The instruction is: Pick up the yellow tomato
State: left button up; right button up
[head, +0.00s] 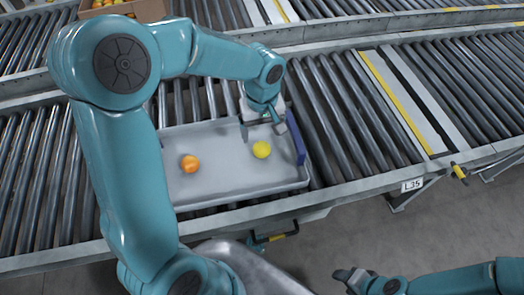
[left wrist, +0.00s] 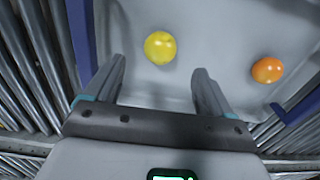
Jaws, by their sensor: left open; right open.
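The yellow tomato (head: 262,149) lies in a shallow grey tray (head: 228,179), towards its right side. My left gripper (head: 263,127) is open and empty, at the tomato's far side in the head view. In the left wrist view the yellow tomato (left wrist: 160,47) lies just beyond the open fingertips (left wrist: 160,72), roughly in line with the gap between them, not between the fingers. My right gripper (head: 350,277) is open and empty, low in the head view, away from the tray.
An orange tomato (head: 190,164) lies left of the yellow one in the same tray. The tray has blue end walls (head: 299,142) and rests on a roller conveyor (head: 345,120). A box of tomatoes (head: 126,10) stands at the back left. The rollers right of the tray are clear.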

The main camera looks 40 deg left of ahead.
aim_at(262, 146)
pick_arm(q)
notch_tip(262, 146, down, 3)
jog(key=shift+r, duration=0.1)
notch_tip(262, 146, down, 5)
jog(key=b, duration=0.2)
jog(key=shift+s+b, duration=0.1)
jog(key=shift+b, duration=0.25)
jog(key=c, duration=0.8)
